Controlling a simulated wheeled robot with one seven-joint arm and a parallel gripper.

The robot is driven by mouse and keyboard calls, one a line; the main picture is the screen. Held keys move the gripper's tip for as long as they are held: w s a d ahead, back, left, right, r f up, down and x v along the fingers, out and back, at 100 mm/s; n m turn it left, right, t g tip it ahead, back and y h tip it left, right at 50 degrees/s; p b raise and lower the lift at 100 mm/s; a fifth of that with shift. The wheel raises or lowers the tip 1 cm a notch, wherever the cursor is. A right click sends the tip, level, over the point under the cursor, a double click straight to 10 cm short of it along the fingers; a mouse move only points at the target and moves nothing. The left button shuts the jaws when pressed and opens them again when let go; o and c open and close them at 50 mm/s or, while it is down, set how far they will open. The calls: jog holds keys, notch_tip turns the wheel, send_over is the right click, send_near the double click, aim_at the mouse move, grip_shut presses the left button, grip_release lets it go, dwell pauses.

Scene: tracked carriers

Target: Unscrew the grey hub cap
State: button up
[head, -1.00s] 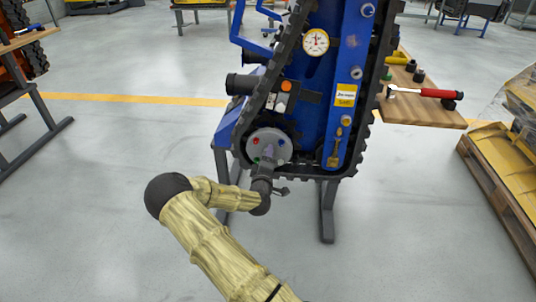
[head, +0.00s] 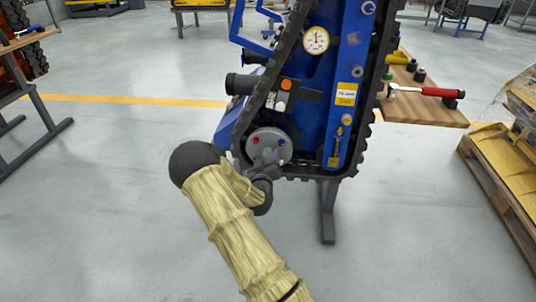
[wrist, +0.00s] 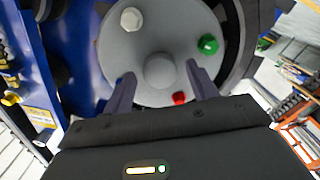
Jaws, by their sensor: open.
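The grey hub cap (wrist: 160,70) is a small round knob at the middle of a grey wheel disc (wrist: 142,40). The disc carries a white bolt (wrist: 131,19), a green bolt (wrist: 208,44), a red bolt (wrist: 179,98) and a partly hidden blue one. In the head view the disc (head: 262,134) sits at the lower end of the upright blue track carrier, and my gripper covers the cap. My gripper (head: 266,160) is open; in the wrist view its two fingers stand to the left and right of the cap, with gaps. Whether they reach its depth I cannot tell.
A black track (head: 240,125) loops around the blue carrier frame (head: 345,60). A wooden bench (head: 425,110) with a red-handled tool (head: 437,92) stands at right. A pallet (head: 495,200) lies at far right. The floor in front is clear.

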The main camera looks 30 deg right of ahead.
jog(key=c, duration=0.9)
jog(key=n+p, duration=0.1)
jog(key=n, duration=0.1)
jog(key=shift+r+n, duration=0.1)
jog(key=shift+n, duration=0.2)
jog(key=n+p, duration=0.1)
jog(key=n, duration=0.6)
jog(key=n, duration=0.5)
jog(key=shift+a+n, duration=0.1)
jog(key=shift+n, duration=0.2)
jog(key=n, duration=0.3)
jog(key=shift+f, duration=0.2)
jog(key=shift+r+n, duration=0.15)
jog(key=shift+n, duration=0.55)
